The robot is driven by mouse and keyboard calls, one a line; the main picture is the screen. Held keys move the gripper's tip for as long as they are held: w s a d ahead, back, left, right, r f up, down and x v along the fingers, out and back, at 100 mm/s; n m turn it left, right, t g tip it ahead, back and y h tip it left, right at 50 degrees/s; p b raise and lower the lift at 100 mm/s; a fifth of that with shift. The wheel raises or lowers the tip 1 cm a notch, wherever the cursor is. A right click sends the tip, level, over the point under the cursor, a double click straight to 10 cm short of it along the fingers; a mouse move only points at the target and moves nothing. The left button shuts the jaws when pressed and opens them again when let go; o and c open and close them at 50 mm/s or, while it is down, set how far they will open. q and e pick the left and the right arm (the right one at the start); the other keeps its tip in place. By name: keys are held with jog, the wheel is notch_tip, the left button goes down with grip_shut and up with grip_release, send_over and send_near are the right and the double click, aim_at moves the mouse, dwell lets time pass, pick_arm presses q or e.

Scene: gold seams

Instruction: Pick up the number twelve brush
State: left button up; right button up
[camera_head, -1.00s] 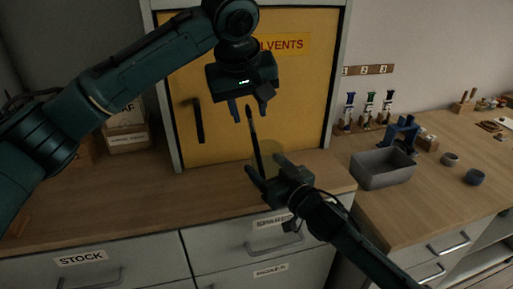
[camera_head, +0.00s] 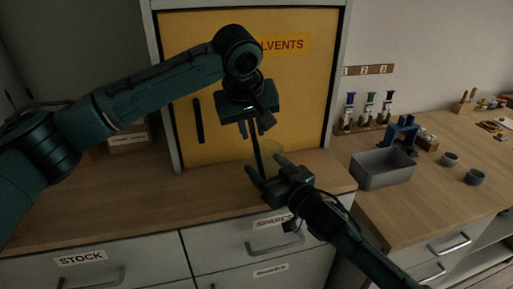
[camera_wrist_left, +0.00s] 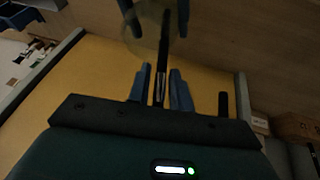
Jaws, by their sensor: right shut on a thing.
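A dark, thin brush (camera_head: 257,150) stands nearly upright, its lower part in or behind a see-through yellowish round vessel (camera_head: 284,160). No number is readable on it. My right gripper (camera_head: 265,168) is shut on the vessel, its fingers on either side; the vessel also shows in the left wrist view (camera_wrist_left: 146,42). My left gripper (camera_head: 252,130) is above, pointing down, with its fingers on either side of the brush's upper end. In the left wrist view, the brush (camera_wrist_left: 164,60) runs between the fingers (camera_wrist_left: 160,90), with gaps beside it, so the left gripper looks open.
A yellow solvents cabinet (camera_head: 220,100) stands close behind both grippers. The wooden counter (camera_head: 130,205) is clear at left. At right are a grey bin (camera_head: 383,170), a blue device (camera_head: 404,130) and small cups (camera_head: 475,177).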

pick_arm(q)
grip_shut()
jog(key=shift+r, duration=0.1)
notch_tip(320, 180, up, 18)
dwell(0.6)
pick_arm(e)
jog(key=o, duration=1.2)
